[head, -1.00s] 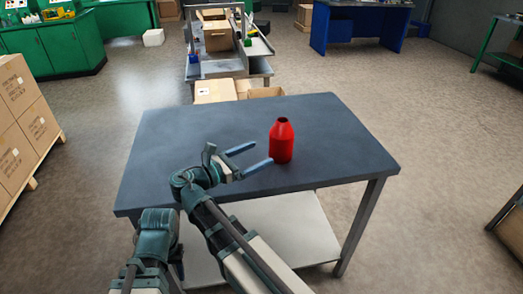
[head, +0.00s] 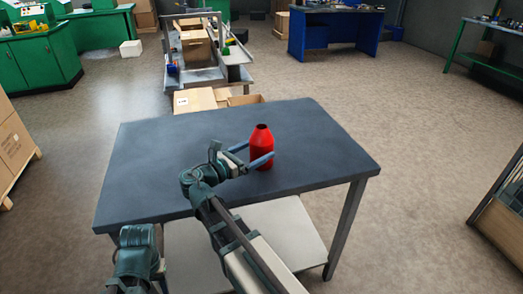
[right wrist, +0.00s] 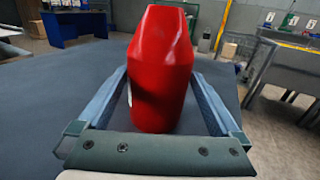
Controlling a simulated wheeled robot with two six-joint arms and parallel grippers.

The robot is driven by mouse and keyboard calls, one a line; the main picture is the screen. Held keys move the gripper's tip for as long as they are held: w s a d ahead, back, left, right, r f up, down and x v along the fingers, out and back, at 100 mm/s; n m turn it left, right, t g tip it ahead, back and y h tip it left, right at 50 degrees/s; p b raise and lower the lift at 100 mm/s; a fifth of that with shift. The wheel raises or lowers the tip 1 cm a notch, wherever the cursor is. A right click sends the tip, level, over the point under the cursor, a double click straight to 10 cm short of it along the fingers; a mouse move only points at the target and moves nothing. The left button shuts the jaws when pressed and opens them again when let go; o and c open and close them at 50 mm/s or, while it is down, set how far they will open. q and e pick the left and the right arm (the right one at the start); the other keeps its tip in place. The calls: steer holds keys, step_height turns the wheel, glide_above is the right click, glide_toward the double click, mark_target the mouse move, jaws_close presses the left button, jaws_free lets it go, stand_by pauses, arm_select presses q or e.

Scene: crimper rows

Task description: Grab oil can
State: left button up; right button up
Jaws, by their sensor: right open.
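The red oil can (head: 262,145) stands upright on the dark tabletop (head: 165,160), towards its right half. My right gripper (head: 259,150) is open, with one finger on each side of the can. In the right wrist view the can (right wrist: 160,75) fills the middle between the two blue-grey fingers, and its top runs to the upper edge. Small gaps show beside its lower body, so the fingers do not grip it. Whether a fingertip touches it I cannot tell. Part of my left arm shows at the lower left of the head view; its gripper is out of sight.
The tabletop around the can is bare. A pale lower shelf (head: 290,235) sits under the table. Cardboard boxes (head: 195,100) and a cart (head: 175,78) stand beyond the far edge. Stacked cartons (head: 15,150) are on the left, and a blue workbench (head: 325,38) is behind.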

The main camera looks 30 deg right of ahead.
steer(key=shift+x, duration=2.6)
steer(key=shift+f, duration=0.1)
steer(key=c, duration=1.3)
